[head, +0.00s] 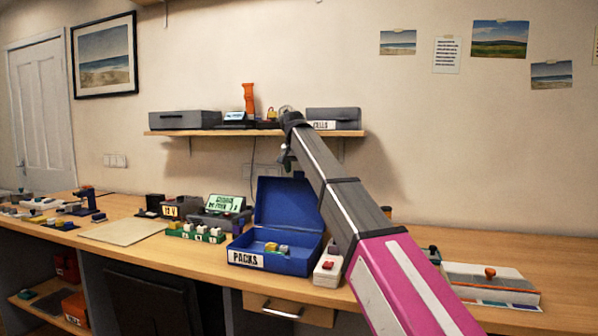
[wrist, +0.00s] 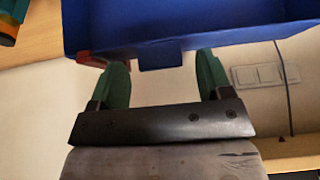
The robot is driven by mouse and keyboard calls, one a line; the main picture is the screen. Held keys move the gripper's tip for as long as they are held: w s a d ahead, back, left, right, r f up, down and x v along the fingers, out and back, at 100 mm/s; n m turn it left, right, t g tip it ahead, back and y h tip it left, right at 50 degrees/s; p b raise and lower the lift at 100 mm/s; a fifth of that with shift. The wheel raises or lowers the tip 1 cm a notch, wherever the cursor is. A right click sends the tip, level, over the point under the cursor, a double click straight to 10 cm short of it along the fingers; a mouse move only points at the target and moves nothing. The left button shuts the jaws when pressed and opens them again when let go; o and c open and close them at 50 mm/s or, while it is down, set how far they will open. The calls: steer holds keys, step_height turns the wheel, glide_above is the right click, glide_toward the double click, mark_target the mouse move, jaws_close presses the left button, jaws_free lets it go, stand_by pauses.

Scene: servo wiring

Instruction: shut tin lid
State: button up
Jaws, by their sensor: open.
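The blue tin labelled PACKS (head: 275,262) stands on the bench with its lid (head: 288,203) raised, leaning back towards the wall. Small yellow and pale blocks lie inside it. My gripper (head: 287,163) is just above the lid's upper edge in the head view, partly hidden by my arm. In the wrist view the blue lid (wrist: 190,25) fills the top, with a small tab on its edge. My gripper's two green fingers (wrist: 163,75) are open, with the tab between and slightly beyond their tips. Nothing is held. Whether a finger touches the lid I cannot tell.
A white box with a red switch (head: 328,266) stands close right of the tin. A green block rack (head: 196,232) and a grey device with a green screen (head: 220,208) are to its left. A wall shelf (head: 255,132) with boxes is above.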

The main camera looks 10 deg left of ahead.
steer(key=shift+w+f, duration=0.2)
steer(key=shift+f, duration=0.25)
